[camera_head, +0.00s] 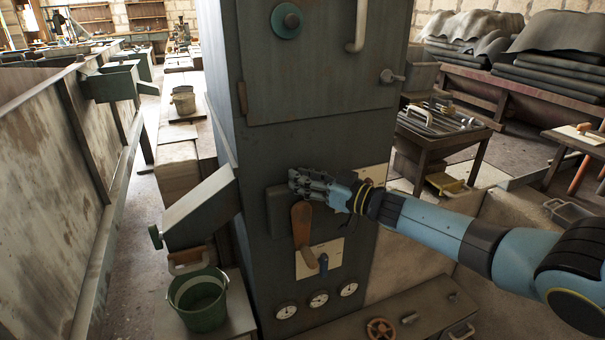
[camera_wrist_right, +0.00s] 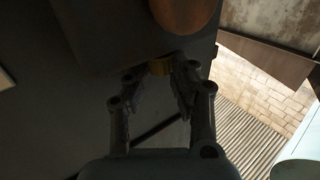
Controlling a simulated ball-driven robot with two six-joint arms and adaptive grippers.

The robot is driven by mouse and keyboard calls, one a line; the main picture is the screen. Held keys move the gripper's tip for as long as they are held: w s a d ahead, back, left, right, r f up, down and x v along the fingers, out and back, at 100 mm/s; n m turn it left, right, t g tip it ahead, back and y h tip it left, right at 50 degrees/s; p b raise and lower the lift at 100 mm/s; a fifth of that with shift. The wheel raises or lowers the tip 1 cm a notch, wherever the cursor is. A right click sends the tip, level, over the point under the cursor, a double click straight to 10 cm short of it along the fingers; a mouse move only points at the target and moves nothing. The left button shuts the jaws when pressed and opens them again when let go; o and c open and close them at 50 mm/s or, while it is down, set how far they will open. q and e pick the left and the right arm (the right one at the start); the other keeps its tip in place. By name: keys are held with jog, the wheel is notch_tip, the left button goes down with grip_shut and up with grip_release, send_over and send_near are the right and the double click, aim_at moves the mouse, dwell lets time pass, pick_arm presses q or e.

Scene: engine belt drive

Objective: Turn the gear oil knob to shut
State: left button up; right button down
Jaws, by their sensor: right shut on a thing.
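My right gripper (camera_head: 297,182) reaches in from the right to the front of the dark machine cabinet, level with a dark box on it. My left gripper is not in view.
A brown lever (camera_head: 301,225) hangs just below my right gripper. A sloping chute (camera_head: 200,207) and a green bucket (camera_head: 198,302) stand left.

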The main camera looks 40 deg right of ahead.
jog(key=shift+d+r+n+y, duration=0.1)
jog(key=shift+n+y, duration=0.2)
jog(key=shift+y, duration=0.3)
jog(key=c, duration=1.1)
grip_release()
jog(key=shift+c, duration=0.2)
jog(key=v, duration=0.8)
jog(key=shift+r, duration=0.1)
